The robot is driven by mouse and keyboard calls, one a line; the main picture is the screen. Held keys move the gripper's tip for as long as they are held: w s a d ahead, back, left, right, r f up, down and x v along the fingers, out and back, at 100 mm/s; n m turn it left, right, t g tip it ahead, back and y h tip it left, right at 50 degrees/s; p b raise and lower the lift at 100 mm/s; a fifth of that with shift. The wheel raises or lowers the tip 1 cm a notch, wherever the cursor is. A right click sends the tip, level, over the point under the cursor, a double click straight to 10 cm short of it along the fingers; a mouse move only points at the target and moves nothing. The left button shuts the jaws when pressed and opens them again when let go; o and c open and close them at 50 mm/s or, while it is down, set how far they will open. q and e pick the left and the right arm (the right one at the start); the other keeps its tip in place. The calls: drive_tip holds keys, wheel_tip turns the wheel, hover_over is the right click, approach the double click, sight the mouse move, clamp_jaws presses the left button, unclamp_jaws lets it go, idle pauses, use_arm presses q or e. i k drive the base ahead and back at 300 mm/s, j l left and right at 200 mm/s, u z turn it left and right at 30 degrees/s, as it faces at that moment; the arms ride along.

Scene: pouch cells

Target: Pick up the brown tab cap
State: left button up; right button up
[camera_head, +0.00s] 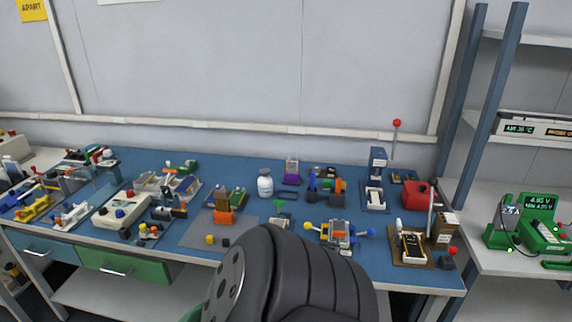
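On the grey mat (195,233) at the front of the blue bench, a small yellow piece (210,239) stands beside a small dark, brownish piece (225,243). The dark piece may be the brown tab cap, but it is too small to be sure. An orange-brown block (224,211) stands behind them. Neither of my grippers is in view, so I cannot see what they hold. A large dark ribbed shape, which may be part of my own arm, hides the bench's front middle.
The blue bench (333,176) is crowded with small fixtures. A white bottle (265,184) stands mid-bench. A clamp device with blue and yellow knobs (339,233) sits near the front edge. A red container (416,194) is at the right. Shelving with green meters (540,236) stands beyond.

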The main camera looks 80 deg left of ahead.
sight(223, 194)
drive_tip(key=u, duration=3.2)
